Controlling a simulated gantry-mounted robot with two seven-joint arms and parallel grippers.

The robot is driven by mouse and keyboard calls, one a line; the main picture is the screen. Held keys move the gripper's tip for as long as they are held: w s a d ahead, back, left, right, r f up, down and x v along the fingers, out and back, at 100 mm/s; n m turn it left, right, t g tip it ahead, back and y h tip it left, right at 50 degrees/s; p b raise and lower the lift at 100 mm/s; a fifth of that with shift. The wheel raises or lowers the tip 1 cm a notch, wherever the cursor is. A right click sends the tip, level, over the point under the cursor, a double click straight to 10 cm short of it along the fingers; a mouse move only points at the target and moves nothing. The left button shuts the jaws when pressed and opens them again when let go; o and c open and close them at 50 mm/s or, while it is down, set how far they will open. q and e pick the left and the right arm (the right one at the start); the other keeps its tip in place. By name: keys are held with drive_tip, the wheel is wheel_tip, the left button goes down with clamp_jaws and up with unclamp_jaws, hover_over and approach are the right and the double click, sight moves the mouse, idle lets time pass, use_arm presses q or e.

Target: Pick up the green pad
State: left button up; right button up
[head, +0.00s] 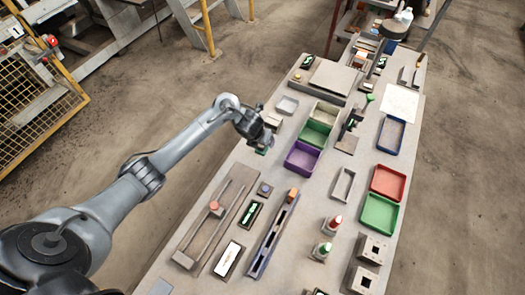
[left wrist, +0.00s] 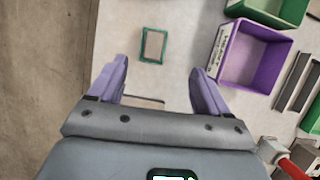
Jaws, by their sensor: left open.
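My left gripper (head: 264,138) hangs over the left edge side of the long table in the head view. In the left wrist view the two purple fingers of my left gripper (left wrist: 158,68) are spread apart with nothing between them. A small green-edged rectangle (left wrist: 153,30), with a grey middle, lies on the table just beyond the fingertips, roughly centred between them. In the head view a bit of green (head: 262,151) shows just under the gripper, and the rest is hidden by it. I cannot tell whether this is a solid pad or a frame.
A purple bin (head: 302,160) stands close to the right of the gripper, with a green bin (head: 315,135) behind it. The purple bin also shows in the left wrist view (left wrist: 256,55). A grey rail fixture (head: 215,215) lies nearer. Bare table surrounds the green rectangle.

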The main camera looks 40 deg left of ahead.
sight(262, 147)
use_arm(q)
drive_tip(key=b+x, duration=0.1)
drive_tip(key=x, duration=0.2)
drive_tip(key=shift+a+f, duration=0.15)
drive_tip(key=shift+f, duration=0.25)
use_arm(e)
drive_tip(key=shift+f, duration=0.9)
use_arm(q)
drive_tip(key=shift+w+a+f+b, duration=0.1)
drive_tip(key=shift+w+f+b, duration=0.2)
drive_tip(key=shift+f, duration=0.25)
use_arm(e)
drive_tip(key=shift+a+f, duration=0.1)
drive_tip(key=shift+f, duration=0.05)
use_arm(q)
drive_tip(key=x, duration=0.2)
drive_tip(key=b+x, duration=0.1)
drive_tip(key=x, duration=0.1)
drive_tip(key=shift+s+a, duration=0.2)
drive_tip(key=shift+a, duration=0.1)
use_arm(e)
drive_tip(key=shift+a+f, duration=0.1)
drive_tip(key=shift+f, duration=0.55)
use_arm(q)
drive_tip(key=shift+w+f, duration=0.25)
drive_tip(key=shift+f, duration=0.15)
use_arm(e)
drive_tip(key=shift+f, duration=0.1)
use_arm(q)
drive_tip(key=shift+c, duration=0.3)
